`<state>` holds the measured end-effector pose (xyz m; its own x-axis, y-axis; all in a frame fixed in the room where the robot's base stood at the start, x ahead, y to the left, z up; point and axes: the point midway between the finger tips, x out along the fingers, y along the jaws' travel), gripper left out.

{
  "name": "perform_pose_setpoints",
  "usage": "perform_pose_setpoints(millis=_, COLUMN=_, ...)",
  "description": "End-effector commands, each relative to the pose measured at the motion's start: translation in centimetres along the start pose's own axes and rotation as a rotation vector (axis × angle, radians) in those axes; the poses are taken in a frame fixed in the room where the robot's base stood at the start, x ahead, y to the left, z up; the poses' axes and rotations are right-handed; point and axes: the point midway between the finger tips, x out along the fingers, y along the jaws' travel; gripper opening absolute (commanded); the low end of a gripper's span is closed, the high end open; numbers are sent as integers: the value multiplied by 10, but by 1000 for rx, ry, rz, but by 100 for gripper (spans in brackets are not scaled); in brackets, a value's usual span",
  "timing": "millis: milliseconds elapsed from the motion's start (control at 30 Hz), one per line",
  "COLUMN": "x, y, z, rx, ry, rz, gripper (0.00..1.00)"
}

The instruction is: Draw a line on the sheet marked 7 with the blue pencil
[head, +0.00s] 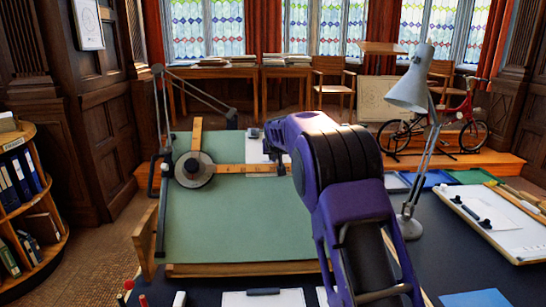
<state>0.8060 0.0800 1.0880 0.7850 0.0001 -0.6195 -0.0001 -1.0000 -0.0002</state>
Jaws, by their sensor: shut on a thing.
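A white sheet (256,152) lies near the top of the green drafting board (215,230). The drafting machine's wooden rule crosses its lower part, and my purple arm covers its right side. No number can be read on it. My gripper (271,150) is at the sheet, small and dark, partly hidden by my own wrist. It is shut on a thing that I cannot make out. I cannot tell whether its tip touches the paper. No blue pencil can be made out in this view.
The drafting machine (195,170) with wooden rules lies on the board's upper left. A grey lamp (411,90) stands right of my arm. A white-topped board with dark items (500,222) lies at the right. A clipboard (235,299) lies at the front edge.

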Motion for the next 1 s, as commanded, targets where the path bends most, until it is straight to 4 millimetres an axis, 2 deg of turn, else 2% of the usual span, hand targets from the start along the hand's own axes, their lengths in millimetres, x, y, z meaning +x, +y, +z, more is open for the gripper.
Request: perform_pose_setpoints(millis=1000, x=0, y=11, z=1, rx=0, ry=-1, rz=1, gripper=0)
